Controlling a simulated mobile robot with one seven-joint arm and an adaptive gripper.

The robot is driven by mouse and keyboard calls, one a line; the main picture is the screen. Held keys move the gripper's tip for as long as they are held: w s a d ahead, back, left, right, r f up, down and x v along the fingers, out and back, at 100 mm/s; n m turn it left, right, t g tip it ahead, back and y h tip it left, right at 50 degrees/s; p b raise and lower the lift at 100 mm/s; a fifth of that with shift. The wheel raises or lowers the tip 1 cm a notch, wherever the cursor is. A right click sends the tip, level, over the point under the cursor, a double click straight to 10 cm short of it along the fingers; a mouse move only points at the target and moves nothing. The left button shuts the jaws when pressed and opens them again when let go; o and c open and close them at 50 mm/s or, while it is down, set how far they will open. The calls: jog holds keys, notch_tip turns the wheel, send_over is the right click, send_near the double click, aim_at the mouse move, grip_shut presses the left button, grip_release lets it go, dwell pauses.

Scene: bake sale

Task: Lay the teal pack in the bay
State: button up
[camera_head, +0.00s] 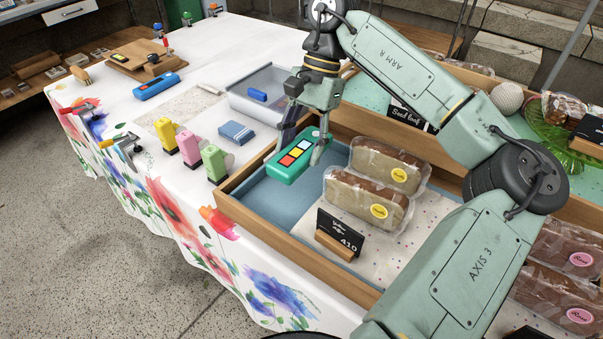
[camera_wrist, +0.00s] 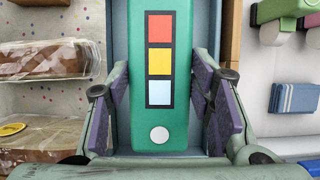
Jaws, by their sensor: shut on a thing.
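The teal pack (camera_head: 287,165) is a flat box with red, yellow and pale blue squares and a white dot. My gripper (camera_head: 303,145) is shut on it, with a finger on each side. In the wrist view the pack (camera_wrist: 159,105) stands between the two purple-padded fingers (camera_wrist: 161,108). The bay (camera_head: 270,204) is a blue-lined section at the left end of a wooden tray. The pack is over the far part of this bay. I cannot tell whether it touches the lining.
Wrapped loaves (camera_head: 365,200) sit to the right of the bay, behind a black price card (camera_head: 338,236). The wooden tray edge (camera_head: 285,262) borders the bay. Yellow, pink and green blocks (camera_head: 190,149) and a clear bin (camera_head: 262,93) stand on the white cloth.

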aim_at(297, 185)
jog(key=shift+f+p, duration=0.35)
jog(key=shift+f, duration=2.85)
jog(key=shift+f, duration=0.15)
jog(key=o, duration=1.5)
jog(key=shift+r, duration=0.25)
jog(key=shift+w+d+r, duration=0.1)
jog(key=shift+w+r, duration=0.15)
jog(key=shift+r, duration=0.05)
jog(key=b+v, duration=0.1)
jog(key=v, duration=1)
jog(key=shift+r, duration=0.1)
jog(key=shift+s, duration=0.1)
